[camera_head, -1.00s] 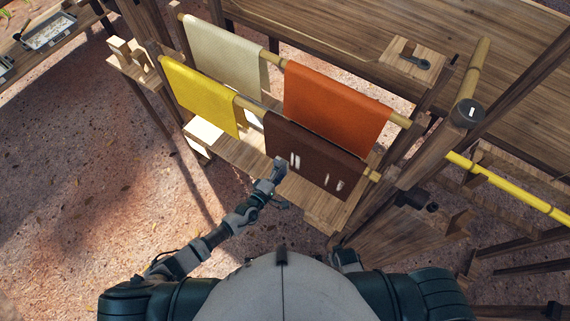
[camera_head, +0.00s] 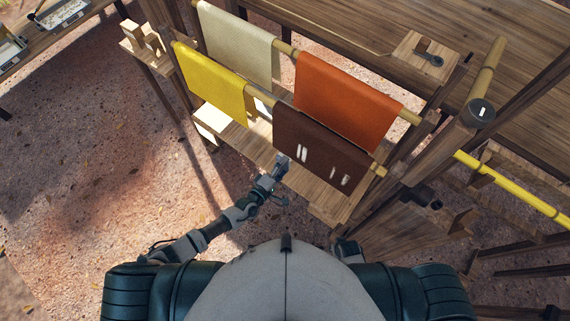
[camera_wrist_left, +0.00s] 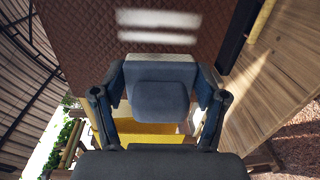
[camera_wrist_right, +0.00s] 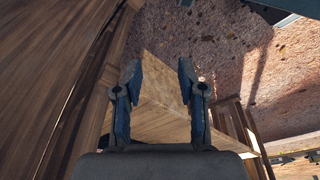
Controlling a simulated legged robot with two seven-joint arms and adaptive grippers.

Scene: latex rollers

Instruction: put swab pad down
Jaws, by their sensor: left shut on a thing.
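The swab pad (camera_wrist_left: 160,101) is a dark grey-blue block with a pale quilted strip along its top edge. My left gripper (camera_wrist_left: 160,88) is shut on it, with one finger on each side. In the head view my left gripper (camera_head: 282,165) is beside the lower left part of a hanging dark brown sheet (camera_head: 318,147), above a wooden shelf; the pad is not clear there. In the left wrist view the brown sheet (camera_wrist_left: 75,50) fills the space behind the pad. My right gripper (camera_wrist_right: 158,75) is open and empty in the right wrist view.
Yellow (camera_head: 210,82), cream (camera_head: 238,45) and orange (camera_head: 345,100) sheets hang on bamboo rods. The wooden shelf (camera_head: 247,142) runs beneath the front rod. A yellow pole (camera_head: 510,187) stretches out at right.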

